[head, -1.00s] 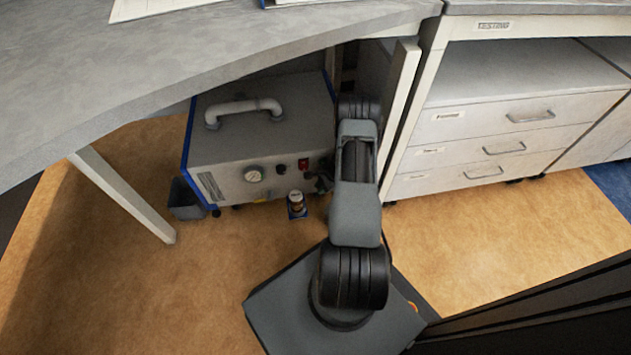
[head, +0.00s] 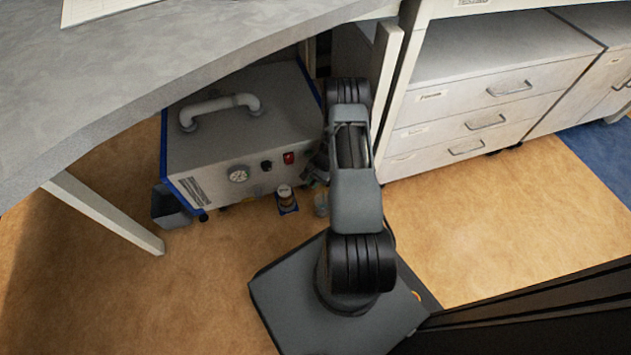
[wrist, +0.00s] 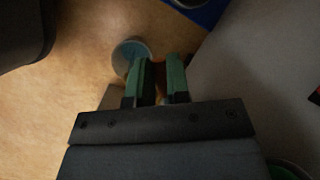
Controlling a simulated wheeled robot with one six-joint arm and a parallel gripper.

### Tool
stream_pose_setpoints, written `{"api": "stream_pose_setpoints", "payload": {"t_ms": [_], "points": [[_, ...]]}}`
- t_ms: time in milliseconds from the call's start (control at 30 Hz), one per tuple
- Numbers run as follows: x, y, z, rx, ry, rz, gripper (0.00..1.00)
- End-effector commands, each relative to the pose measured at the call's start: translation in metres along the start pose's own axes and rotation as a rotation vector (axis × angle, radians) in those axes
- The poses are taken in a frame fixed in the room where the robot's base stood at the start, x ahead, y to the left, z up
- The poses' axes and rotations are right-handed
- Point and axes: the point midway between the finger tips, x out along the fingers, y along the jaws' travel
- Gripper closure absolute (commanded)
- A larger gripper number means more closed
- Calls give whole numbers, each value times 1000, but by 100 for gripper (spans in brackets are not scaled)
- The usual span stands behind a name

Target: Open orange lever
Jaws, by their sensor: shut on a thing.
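The orange lever (wrist: 159,80) shows only as a small dark orange patch between the green fingers of my gripper (wrist: 160,78) in the wrist view. My gripper is shut on it, and the fingers and gripper body hide most of it. In the head view my gripper (head: 318,170) is at the right front of the grey machine (head: 235,135), partly hidden behind my arm. I cannot tell the lever's angle.
A small round container (wrist: 131,56) stands on the floor just beyond the fingertips. A small can (head: 285,196) on a blue base stands left of it. A table leg (head: 105,215) and a drawer cabinet (head: 470,115) flank the machine. Open floor lies to the right.

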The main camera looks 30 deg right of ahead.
Motion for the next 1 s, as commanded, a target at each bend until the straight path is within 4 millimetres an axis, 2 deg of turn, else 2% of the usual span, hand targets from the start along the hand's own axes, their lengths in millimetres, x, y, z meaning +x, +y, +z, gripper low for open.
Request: {"api": "stream_pose_setpoints", "payload": {"t_ms": [200, 233, 500, 767, 867, 1000], "points": [[-1, -1, -1, -2, 4, -2, 100], [-1, -1, -1, -2, 4, -2, 83], [0, 0, 0, -1, 2, -1, 58], [-2, -1, 1, 0, 1, -1, 58], [-10, -3, 4, -2, 2, 0, 58], [-32, -10, 15, -8, 2, 1, 58]]}}
